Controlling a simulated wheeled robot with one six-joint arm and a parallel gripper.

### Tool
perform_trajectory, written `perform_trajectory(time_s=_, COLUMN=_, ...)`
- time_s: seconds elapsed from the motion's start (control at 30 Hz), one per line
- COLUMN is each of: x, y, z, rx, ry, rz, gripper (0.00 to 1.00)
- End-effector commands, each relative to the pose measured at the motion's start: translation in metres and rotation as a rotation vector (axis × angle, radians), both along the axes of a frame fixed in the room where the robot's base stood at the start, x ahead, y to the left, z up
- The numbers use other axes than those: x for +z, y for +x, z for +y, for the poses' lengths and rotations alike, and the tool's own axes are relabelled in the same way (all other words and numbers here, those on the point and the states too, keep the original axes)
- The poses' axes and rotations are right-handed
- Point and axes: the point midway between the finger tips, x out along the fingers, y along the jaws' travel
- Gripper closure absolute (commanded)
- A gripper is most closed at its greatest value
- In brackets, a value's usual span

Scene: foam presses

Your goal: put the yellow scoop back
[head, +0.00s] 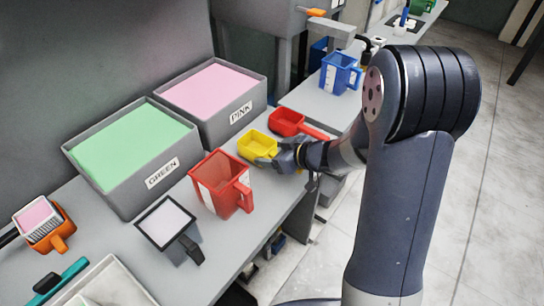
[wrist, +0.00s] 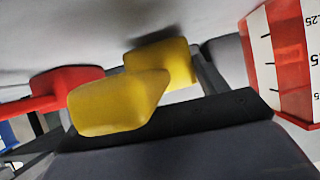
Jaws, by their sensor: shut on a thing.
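The yellow scoop (head: 257,145) is at my gripper (head: 280,160), close over the grey bench, between the red jug and the red scoop. My gripper is shut on it at its near right side. In the wrist view the yellow scoop (wrist: 112,107) shows as two yellow parts, and the fingers are largely hidden. I cannot tell whether the scoop touches the bench.
A red scoop (head: 286,121) lies just behind, its handle pointing right. A red measuring jug (head: 217,178) stands to the left. A green-filled bin (head: 125,190) and a pink-filled bin (head: 232,128) stand at the back. A blue jug (head: 338,75) stands farther off.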

Motion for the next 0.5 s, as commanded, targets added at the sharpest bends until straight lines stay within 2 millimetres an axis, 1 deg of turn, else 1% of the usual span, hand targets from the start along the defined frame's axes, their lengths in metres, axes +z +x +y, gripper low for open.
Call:
perform_trajectory(time_s=0.03, x=-0.0063, y=-0.0001, z=0.0001, rx=0.001, ry=0.000, rz=0.000, gripper=0.83)
perform_trajectory(time_s=0.07, x=-0.0076, y=0.0000, z=0.0001, rx=0.000, ry=0.000, rz=0.000, gripper=0.83)
perform_trajectory(time_s=0.33, x=-0.0077, y=0.0002, z=0.0000, rx=0.000, ry=0.000, rz=-0.002, gripper=0.83)
perform_trajectory(time_s=0.47, x=-0.0121, y=0.0002, z=0.0000, rx=0.000, ry=0.000, rz=-0.002, gripper=0.83)
perform_trajectory(time_s=0.5, x=-0.0111, y=0.0001, z=-0.0001, rx=0.000, ry=-0.001, rz=-0.001, gripper=0.28)
